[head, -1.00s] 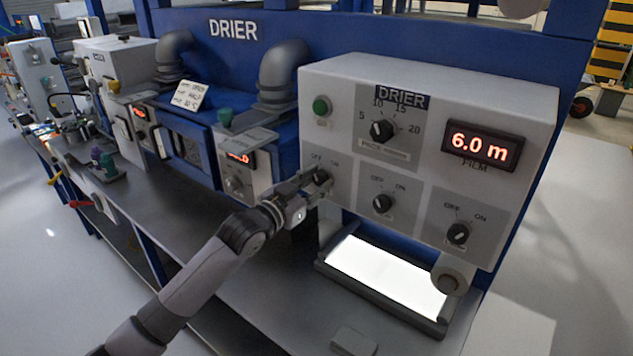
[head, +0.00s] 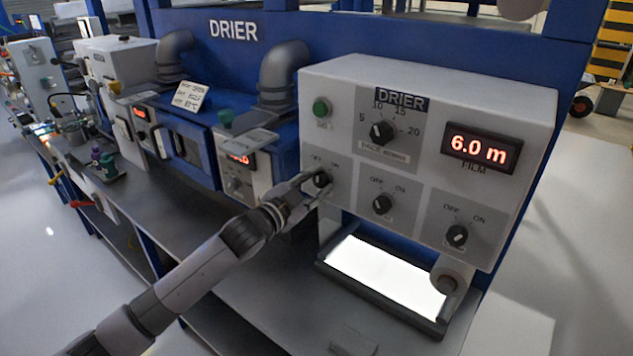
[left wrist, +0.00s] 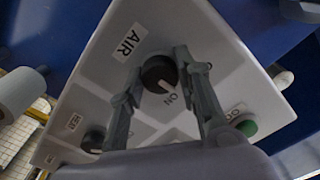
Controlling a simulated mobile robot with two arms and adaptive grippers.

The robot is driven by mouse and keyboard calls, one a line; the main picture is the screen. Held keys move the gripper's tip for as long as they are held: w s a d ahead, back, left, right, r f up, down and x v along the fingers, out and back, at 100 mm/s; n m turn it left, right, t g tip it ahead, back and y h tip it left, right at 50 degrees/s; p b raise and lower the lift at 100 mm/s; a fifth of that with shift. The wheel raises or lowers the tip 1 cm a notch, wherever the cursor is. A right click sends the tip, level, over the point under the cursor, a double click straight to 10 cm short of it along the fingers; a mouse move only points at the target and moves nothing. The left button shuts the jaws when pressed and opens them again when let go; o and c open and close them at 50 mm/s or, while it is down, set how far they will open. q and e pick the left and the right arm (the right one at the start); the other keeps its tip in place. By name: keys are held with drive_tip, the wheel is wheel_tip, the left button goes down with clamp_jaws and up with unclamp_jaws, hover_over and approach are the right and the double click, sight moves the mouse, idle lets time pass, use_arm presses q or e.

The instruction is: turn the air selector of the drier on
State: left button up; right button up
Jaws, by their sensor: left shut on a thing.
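The drier's air selector (head: 321,180) is a round black knob, the leftmost of the lower row on the grey control box. In the left wrist view the knob (left wrist: 158,73) sits beside the word AIR. A pale pointer mark shows on its side towards the word ON; the word OFF is not readable there. My left gripper (head: 318,184) is at the panel, shut on this knob, with one finger on each side in the left wrist view (left wrist: 160,72). My right gripper is not in view.
Two similar OFF/ON knobs (head: 382,204) (head: 457,235) lie to the right. A lit white panel (head: 385,275) lies below the box.

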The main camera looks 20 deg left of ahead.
use_arm(q)
drive_tip(key=m+p, duration=0.1)
drive_tip(key=m, duration=0.5)
drive_tip(key=shift+m, duration=0.4)
idle(0.3)
drive_tip(key=o, duration=1.1)
drive_tip(key=shift+o, duration=0.2)
drive_tip(key=shift+s, duration=0.1)
drive_tip(key=v, duration=1.2)
